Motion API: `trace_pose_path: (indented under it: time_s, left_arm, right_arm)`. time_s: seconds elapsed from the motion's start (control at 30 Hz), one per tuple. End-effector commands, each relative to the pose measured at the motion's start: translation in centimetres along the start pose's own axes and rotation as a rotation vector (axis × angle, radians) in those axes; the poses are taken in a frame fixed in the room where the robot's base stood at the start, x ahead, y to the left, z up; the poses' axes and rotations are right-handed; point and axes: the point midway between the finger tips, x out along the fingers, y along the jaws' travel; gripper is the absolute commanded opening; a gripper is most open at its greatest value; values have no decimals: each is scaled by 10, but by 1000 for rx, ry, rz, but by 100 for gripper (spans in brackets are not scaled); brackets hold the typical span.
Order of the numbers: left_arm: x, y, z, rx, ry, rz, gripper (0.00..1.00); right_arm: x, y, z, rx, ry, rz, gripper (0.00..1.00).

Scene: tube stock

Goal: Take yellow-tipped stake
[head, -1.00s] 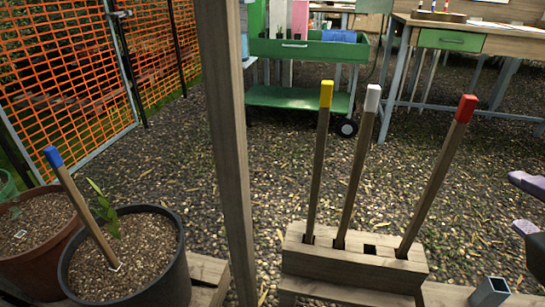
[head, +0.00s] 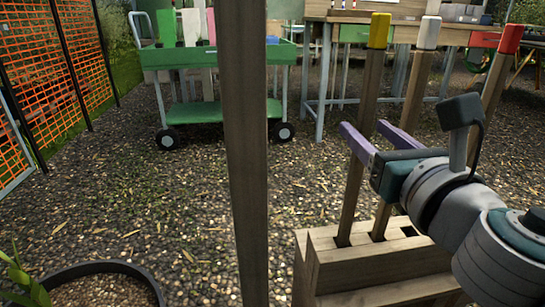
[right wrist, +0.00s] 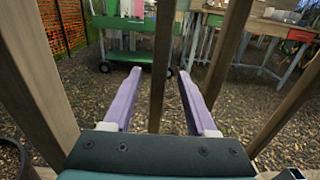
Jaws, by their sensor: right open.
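The yellow-tipped stake (head: 368,85) stands in a slot of the wooden block (head: 345,266), leaning slightly; its tip is high above my fingers. My right gripper (head: 362,125) is open, its two purple fingers at the stake's mid-height. In the right wrist view, a stake (right wrist: 159,70) runs between the open fingers (right wrist: 160,72), with a gap on both sides. Its tip is out of that view. My left gripper is not in view.
A white-tipped stake (head: 415,90) and a red-tipped stake (head: 497,80) stand to the right in the block, close to my right arm. A wooden post (head: 243,150) rises on the left. Behind are a green cart (head: 200,115) and open gravel.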

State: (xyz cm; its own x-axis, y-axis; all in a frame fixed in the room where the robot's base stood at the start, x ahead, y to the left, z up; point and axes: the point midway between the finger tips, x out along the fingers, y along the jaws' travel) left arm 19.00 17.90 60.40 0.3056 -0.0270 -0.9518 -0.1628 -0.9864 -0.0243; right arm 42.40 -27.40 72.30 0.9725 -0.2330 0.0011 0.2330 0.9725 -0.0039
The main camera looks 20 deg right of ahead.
Motion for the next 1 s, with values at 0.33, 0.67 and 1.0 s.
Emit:
trace_pose_path:
  time_s: [0.33, 0.67, 1.0]
  left_arm:
    - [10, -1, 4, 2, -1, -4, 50]
    - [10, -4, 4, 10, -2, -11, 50]
    - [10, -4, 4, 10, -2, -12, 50]
  right_arm:
    - [46, -1, -2, 2, -1, 0, 57]
    - [50, -1, -1, 3, 1, -1, 54]
    - [50, -1, -1, 3, 1, -1, 16]
